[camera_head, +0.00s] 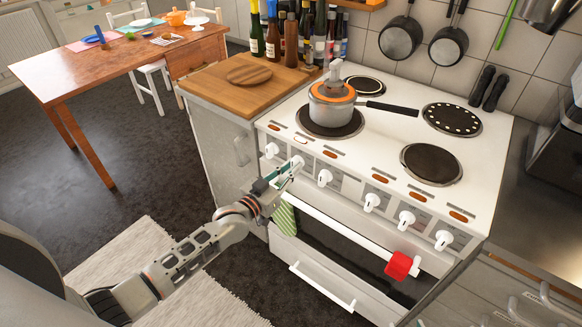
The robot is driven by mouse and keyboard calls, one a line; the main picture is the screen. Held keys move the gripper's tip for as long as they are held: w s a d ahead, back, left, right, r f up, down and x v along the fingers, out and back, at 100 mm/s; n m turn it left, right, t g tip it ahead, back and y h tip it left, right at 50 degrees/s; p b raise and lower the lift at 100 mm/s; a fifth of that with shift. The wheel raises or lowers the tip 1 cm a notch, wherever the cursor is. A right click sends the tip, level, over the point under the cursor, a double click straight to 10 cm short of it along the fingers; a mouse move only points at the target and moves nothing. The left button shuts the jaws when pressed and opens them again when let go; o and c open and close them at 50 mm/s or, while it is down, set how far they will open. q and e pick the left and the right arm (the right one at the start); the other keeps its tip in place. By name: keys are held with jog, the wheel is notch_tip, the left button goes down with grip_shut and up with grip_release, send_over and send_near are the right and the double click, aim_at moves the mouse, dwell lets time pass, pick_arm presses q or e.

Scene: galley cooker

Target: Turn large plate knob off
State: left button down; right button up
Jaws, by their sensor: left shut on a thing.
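The white cooker (390,140) has a row of white knobs on its sloping front panel. My left gripper (291,170) reaches in from the lower left and is shut on the second knob from the left (298,161). The fingers partly hide this knob, so its exact angle is hard to tell. The leftmost knob (271,150) and the third knob (324,177) stand free on either side of it. Several more knobs, such as one farther right (371,202), line the panel. I cannot read which knob is for the large plate. My right gripper is not in view.
A saucepan (331,103) with an orange-rimmed lid stands on the front-left plate, its black handle pointing right. The oven rail (345,237) below the panel carries a green striped towel (285,220) and a red cloth (399,265). A wooden worktop (215,85) adjoins at left.

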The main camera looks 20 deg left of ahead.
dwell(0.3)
pick_arm(q)
jog(key=c, duration=2)
grip_release()
jog(key=v, duration=1.2)
